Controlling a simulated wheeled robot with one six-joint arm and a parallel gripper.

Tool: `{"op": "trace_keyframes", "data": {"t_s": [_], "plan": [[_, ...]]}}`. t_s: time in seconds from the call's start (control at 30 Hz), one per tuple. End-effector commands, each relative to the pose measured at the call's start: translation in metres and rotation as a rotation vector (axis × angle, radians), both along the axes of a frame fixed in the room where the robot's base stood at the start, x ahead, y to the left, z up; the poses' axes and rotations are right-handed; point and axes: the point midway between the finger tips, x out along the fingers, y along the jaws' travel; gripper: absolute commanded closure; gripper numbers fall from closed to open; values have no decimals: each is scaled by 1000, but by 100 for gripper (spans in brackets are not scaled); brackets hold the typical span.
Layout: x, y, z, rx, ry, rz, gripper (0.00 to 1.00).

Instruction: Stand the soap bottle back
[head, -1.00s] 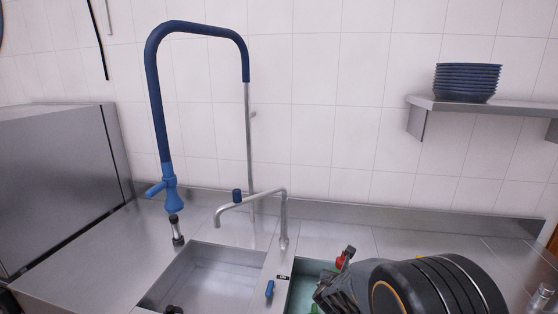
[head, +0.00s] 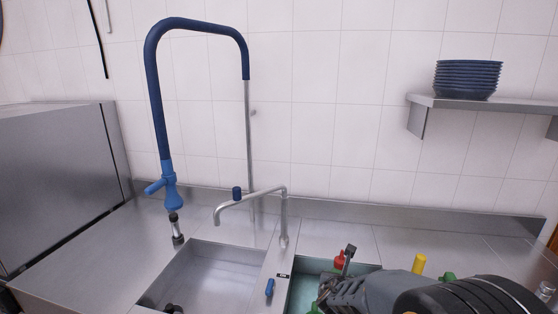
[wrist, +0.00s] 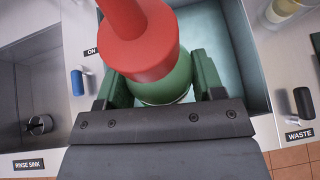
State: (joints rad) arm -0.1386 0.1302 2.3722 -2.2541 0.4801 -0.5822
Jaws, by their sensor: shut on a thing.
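The soap bottle has a green body (wrist: 168,85) and a red top (wrist: 140,42). In the wrist view it is between the two fingers of my gripper (wrist: 162,88), which is shut on it. The red top points toward the upper left there and hides part of the body. The bottle is over the sink basin with the pale green floor (wrist: 212,35). In the head view the red top (head: 340,261) shows just beyond my gripper (head: 322,297). My arm hides most of the bottle there, and I cannot tell its exact tilt or whether it touches the basin.
The empty rinse sink (head: 215,270) lies to the left, with a tap (head: 284,225) and a hanging blue spray hose (head: 154,90) behind. A yellow object (head: 419,263) stands right of the basin. Stacked blue plates (head: 467,80) are on the wall shelf (head: 480,105). The left counter is clear.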

Motion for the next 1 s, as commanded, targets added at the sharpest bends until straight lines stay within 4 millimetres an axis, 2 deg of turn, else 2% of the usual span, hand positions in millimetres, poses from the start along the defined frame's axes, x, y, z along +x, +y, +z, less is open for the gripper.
{"op": "trace_keyframes", "data": {"t_s": [0.03,0.3,0.47,0.83,1.0], "plan": [[0,0,8,1,-3,-1,49],[1,0,36,1,-4,0,49],[1,0,45,0,-3,1,49],[0,0,41,-1,-2,0,49],[0,0,17,-1,0,1,49]]}}
